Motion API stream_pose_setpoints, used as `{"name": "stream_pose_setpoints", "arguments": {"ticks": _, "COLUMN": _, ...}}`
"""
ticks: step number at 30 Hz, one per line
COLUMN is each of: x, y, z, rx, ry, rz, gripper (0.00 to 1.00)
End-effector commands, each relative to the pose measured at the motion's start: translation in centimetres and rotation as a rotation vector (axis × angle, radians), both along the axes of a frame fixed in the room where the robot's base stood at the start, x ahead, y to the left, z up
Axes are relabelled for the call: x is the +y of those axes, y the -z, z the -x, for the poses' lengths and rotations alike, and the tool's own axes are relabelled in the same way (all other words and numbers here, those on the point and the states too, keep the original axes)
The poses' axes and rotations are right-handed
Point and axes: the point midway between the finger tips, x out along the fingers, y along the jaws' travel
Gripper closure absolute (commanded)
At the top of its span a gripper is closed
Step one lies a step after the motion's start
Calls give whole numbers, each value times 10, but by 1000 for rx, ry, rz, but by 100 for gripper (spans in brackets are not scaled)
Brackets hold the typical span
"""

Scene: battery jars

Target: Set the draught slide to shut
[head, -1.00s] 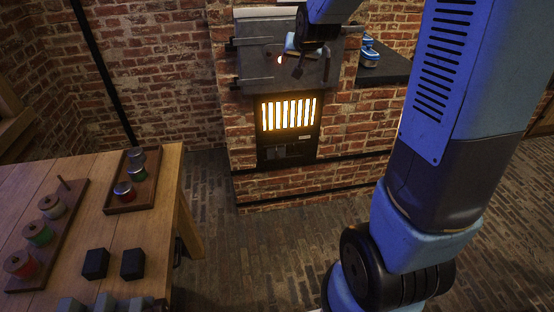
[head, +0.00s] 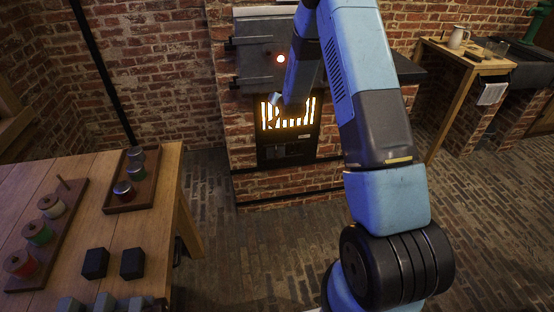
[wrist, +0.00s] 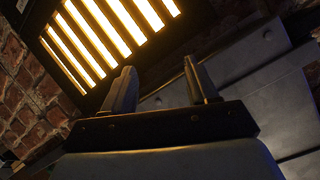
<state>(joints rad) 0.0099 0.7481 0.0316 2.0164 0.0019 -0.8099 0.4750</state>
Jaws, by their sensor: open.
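The stove front has a glowing barred grate (head: 307,108), with a dark panel (head: 286,151) below it. A small paler piece shows in that panel; it looks like the draught slide, but its setting is too small to tell. My gripper (wrist: 160,85) is open, with nothing between its fingers. In the head view my gripper is in front of the grate's left part, above the lower panel, and its fingertips are hard to make out. The grate also shows at the upper left of the wrist view (wrist: 100,40), beyond the fingers.
Grey bolted plates (wrist: 240,62) fill the right of the wrist view. A wooden table (head: 75,215) with spools, jars and black blocks stands left. The brick floor between is clear.

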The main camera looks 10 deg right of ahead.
Motion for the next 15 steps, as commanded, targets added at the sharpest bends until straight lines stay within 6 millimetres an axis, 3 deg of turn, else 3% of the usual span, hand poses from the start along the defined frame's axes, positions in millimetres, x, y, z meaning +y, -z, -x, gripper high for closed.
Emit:
{"name": "stream_pose_setpoints", "arguments": {"ticks": 1, "x": 0, "y": 18, "z": -3, "rx": -9, "ry": 4, "rz": -10, "gripper": 42}}
{"name": "stream_pose_setpoints", "arguments": {"ticks": 8, "x": 1, "y": 90, "z": -9, "rx": -84, "ry": 27, "rz": -66, "gripper": 42}}
{"name": "stream_pose_setpoints", "arguments": {"ticks": 15, "x": 1, "y": 167, "z": -1, "rx": -162, "ry": 49, "rz": -126, "gripper": 42}}
